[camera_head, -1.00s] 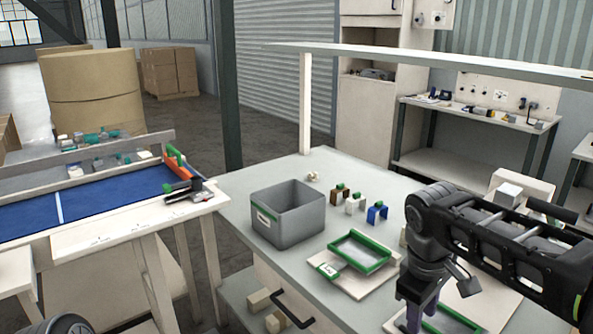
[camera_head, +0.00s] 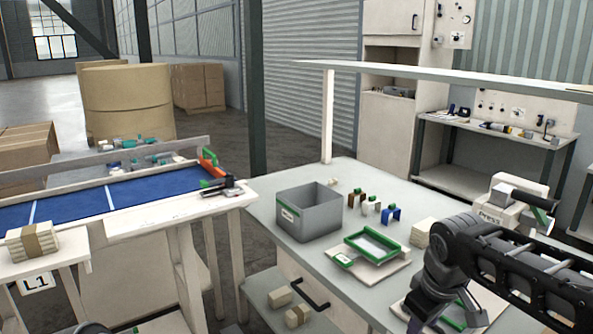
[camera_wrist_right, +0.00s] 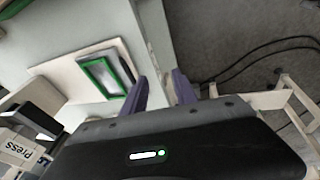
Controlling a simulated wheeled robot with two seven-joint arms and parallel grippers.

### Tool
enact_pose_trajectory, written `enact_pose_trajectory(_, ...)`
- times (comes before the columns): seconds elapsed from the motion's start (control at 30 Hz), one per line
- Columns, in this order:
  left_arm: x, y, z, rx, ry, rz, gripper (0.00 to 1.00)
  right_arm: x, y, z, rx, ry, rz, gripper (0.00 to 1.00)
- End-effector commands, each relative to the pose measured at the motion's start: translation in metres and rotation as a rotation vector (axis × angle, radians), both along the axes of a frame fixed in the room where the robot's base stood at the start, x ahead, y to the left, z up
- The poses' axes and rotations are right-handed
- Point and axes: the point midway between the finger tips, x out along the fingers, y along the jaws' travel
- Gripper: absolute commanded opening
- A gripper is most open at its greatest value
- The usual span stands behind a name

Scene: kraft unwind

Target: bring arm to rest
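My right arm (camera_head: 530,265) reaches in from the right over the grey table (camera_head: 262,212). Its gripper is mostly cut off by the bottom edge of the head view. In the right wrist view the two purple fingers of my right gripper (camera_wrist_right: 163,90) stand apart with nothing between them. They are over the table's edge, beside a green-framed tray (camera_wrist_right: 106,77) on a pale board. My left gripper is out of view; only a dark rounded part of mine shows at the bottom left of the head view.
On the table are a grey bin (camera_head: 309,213), a green-framed tray (camera_head: 373,247), small coloured brackets (camera_head: 391,214) and a pale "Press" device (camera_head: 500,214). A blue-topped conveyor (camera_head: 130,197) and a stand with a banded stack (camera_head: 33,242) are at left.

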Motion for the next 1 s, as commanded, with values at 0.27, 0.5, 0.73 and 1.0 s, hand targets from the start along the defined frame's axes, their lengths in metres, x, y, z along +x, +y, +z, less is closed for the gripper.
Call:
enact_pose_trajectory(0.27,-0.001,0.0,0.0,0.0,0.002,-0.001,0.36,0.035,0.055,-0.047,0.196,-0.129,-0.027,0.34)
enact_pose_trajectory(0.5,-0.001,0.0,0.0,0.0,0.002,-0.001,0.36,0.031,0.127,-0.183,0.486,-0.127,-0.199,0.34)
enact_pose_trajectory(0.73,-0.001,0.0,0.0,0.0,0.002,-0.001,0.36,-0.071,0.155,-0.338,0.606,0.02,-0.51,0.34)
enact_pose_trajectory(1.0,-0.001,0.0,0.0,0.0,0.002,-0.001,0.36,-0.203,0.163,-0.415,0.539,0.276,-0.637,0.34)
